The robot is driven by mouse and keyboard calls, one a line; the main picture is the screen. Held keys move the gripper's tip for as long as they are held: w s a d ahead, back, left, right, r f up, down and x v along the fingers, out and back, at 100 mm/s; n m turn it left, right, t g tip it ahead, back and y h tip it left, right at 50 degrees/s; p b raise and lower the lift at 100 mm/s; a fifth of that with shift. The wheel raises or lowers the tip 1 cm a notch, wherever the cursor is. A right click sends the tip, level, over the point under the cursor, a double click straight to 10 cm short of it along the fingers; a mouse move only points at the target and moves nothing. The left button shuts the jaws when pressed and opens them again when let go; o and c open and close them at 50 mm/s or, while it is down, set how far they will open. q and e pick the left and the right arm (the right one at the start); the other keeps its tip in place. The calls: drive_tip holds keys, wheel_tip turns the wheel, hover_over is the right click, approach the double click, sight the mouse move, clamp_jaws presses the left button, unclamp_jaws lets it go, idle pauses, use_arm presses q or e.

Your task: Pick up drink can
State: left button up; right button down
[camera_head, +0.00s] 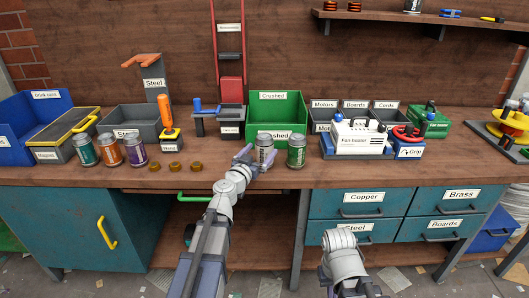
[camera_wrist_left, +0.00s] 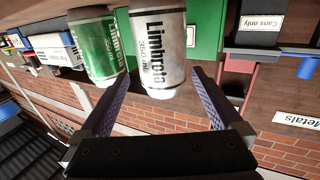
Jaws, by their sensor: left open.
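A silver drink can (camera_head: 264,149) stands on the workbench near its front edge. In the left wrist view the silver can (camera_wrist_left: 158,50), labelled Limbrota, shows its near part between my fingertips, with gaps on both sides. A green can (camera_head: 297,151) stands just right of it; it also shows in the left wrist view (camera_wrist_left: 94,46). My left gripper (camera_head: 256,163) is open at the silver can, with nothing clamped. Teal (camera_head: 84,150), orange (camera_head: 109,150) and purple (camera_head: 135,151) cans stand further left. My right gripper is not in view.
A green bin (camera_head: 277,108) labelled Crushed stands behind the silver and green cans. A blue bin (camera_head: 40,105) labelled Drink cans is at the far left. Brown discs (camera_head: 175,166) lie left of my gripper.

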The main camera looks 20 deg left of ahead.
use_arm(q)
drive_tip(key=w, duration=0.5)
drive_tip(key=shift+w+d+r+p, duration=0.15)
drive_tip(key=shift+d+r+p, duration=0.05)
drive_tip(key=shift+r+p, duration=0.15)
drive_tip(key=c, duration=1.2)
